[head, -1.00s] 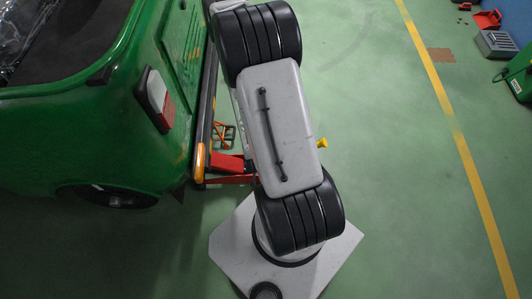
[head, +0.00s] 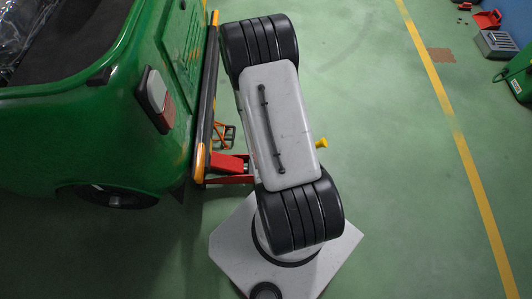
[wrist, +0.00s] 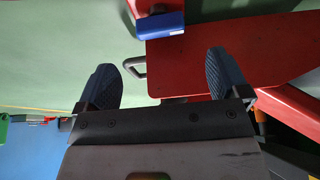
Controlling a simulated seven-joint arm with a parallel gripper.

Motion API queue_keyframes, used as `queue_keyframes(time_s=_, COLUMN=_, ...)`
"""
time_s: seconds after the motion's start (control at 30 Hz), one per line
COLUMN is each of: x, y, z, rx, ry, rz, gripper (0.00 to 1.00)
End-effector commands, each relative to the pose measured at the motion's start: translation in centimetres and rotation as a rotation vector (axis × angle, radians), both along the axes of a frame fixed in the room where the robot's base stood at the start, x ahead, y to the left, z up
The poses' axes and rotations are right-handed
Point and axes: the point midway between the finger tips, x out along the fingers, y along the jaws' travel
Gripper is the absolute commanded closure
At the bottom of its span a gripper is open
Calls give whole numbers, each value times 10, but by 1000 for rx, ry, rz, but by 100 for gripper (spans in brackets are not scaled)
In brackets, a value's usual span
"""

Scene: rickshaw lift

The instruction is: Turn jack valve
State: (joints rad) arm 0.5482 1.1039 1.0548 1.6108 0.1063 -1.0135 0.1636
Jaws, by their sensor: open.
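The red jack (head: 228,164) stands at the green rickshaw's rear bumper in the head view, partly under my arm. A yellow knob (head: 321,143) sticks out to the right from under my arm. In the wrist view, my gripper (wrist: 161,60) has its two dark blue fingers spread wide with nothing between them. A red plate (wrist: 215,55) lies beyond the fingers. A grey metal loop (wrist: 135,67) projects from the plate's left edge, near the left fingertip and apart from it. I cannot tell which part is the valve. My gripper is hidden in the head view.
The rickshaw (head: 85,135) fills the left. An orange metal piece (head: 223,135) is by its bumper. A red-and-blue block (wrist: 158,18) is at the top of the wrist view. The green floor (head: 400,160) on the right is open up to the yellow line.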

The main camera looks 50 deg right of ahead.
Motion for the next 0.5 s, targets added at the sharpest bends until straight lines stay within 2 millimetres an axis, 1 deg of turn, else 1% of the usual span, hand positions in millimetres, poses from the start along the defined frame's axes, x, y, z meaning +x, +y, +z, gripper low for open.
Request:
queue_keyframes(time_s=0.27, x=2, y=-2, z=-4, rx=0, ry=0, rz=0, gripper=6)
queue_keyframes(time_s=0.5, x=5, y=-5, z=-18, rx=1, ry=1, rz=0, gripper=6)
